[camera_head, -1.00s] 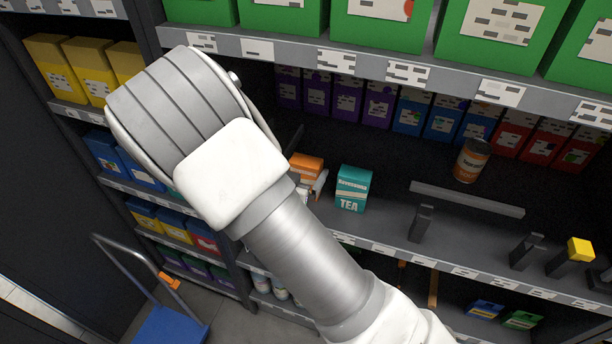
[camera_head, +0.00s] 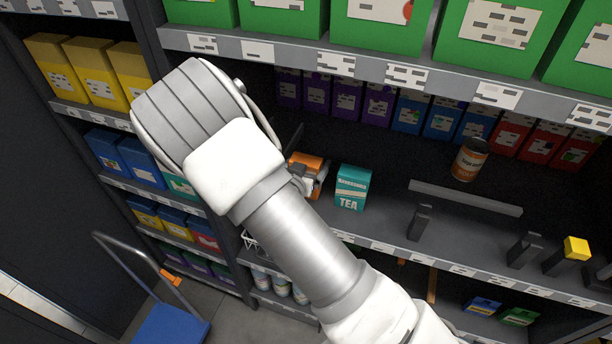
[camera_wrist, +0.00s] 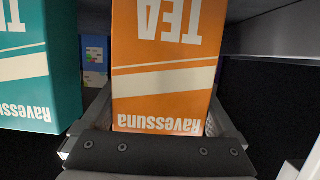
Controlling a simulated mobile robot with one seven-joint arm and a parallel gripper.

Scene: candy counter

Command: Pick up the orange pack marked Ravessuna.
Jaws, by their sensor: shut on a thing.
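The orange pack marked Ravessuna (camera_wrist: 165,80) fills the middle of the wrist view, with its TEA lettering upside down there. My gripper (camera_wrist: 160,125) is shut on it, with one finger along each side. In the head view the orange pack (camera_head: 308,161) shows on the shelf area just past my arm, partly hidden by my gripper (camera_head: 308,182). I cannot tell whether the pack touches the shelf.
A teal tea pack (camera_head: 352,187) stands close to the right of the orange pack; it also shows in the wrist view (camera_wrist: 28,70). A can (camera_head: 470,160), a grey bar (camera_head: 465,199) and dark posts stand further right. The shelf above (camera_head: 330,62) overhangs.

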